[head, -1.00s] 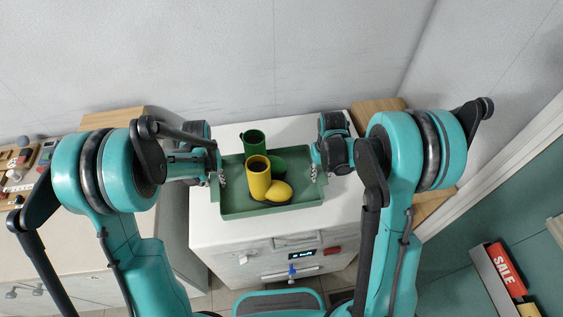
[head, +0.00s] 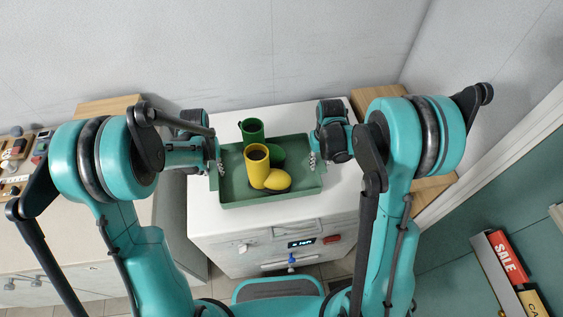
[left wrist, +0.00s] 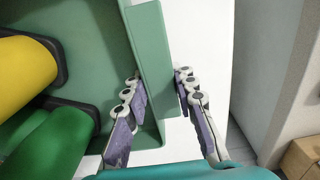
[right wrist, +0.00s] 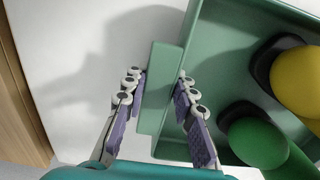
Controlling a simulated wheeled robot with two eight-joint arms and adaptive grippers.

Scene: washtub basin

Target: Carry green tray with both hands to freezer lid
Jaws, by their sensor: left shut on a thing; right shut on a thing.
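The green tray (head: 232,197) is over the white top of the freezer (head: 338,205), roughly level. I cannot tell whether its underside touches the lid. A yellow boot (head: 257,168) and a green boot (head: 252,131) are in it. The yellow boot stands in front and partly hides the green one. My left gripper (head: 218,169) is shut on the tray's left end, with its fingers on both sides of the end wall in the left wrist view (left wrist: 158,80). My right gripper (head: 314,162) is shut likewise on the right end, as the right wrist view (right wrist: 160,80) shows.
A grey wall (head: 230,50) rises behind the freezer. A counter with small items (head: 20,165) is at the left, and a wooden surface (head: 433,187) is at the right. The freezer front has a small display (head: 301,243). A red SALE sign (head: 508,258) is at the lower right.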

